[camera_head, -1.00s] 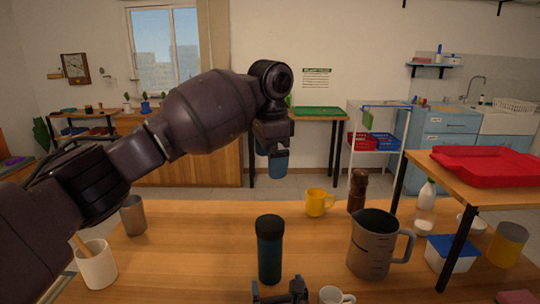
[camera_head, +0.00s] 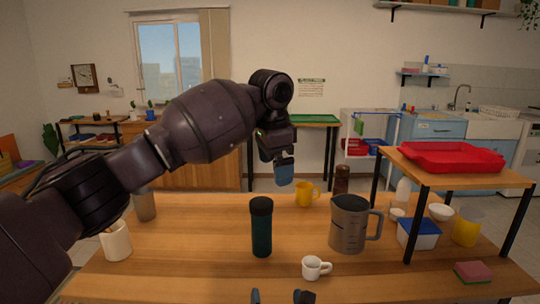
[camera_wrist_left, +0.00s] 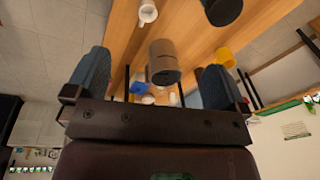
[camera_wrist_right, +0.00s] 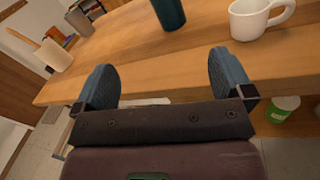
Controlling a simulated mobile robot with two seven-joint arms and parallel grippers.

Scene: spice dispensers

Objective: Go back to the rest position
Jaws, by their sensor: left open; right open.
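My left gripper (camera_head: 284,178) is raised above the far side of the table, pointing down, with its arm coming in from the left. In the left wrist view its fingers (camera_wrist_left: 156,78) are apart with nothing between them; a grey jug shows beyond. My right gripper (camera_head: 280,296) shows only as two fingertips at the bottom edge, in front of the table. In the right wrist view its fingers (camera_wrist_right: 165,75) are apart and empty, near the table's front edge. Neither gripper touches anything.
On the wooden table (camera_head: 200,270) stand a dark teal tumbler (camera_head: 261,230), a white cup (camera_head: 314,268), a grey jug (camera_head: 348,225), a yellow mug (camera_head: 303,196) and a brown mill (camera_head: 342,180). A raised shelf with a red tray (camera_head: 440,156) stands at right.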

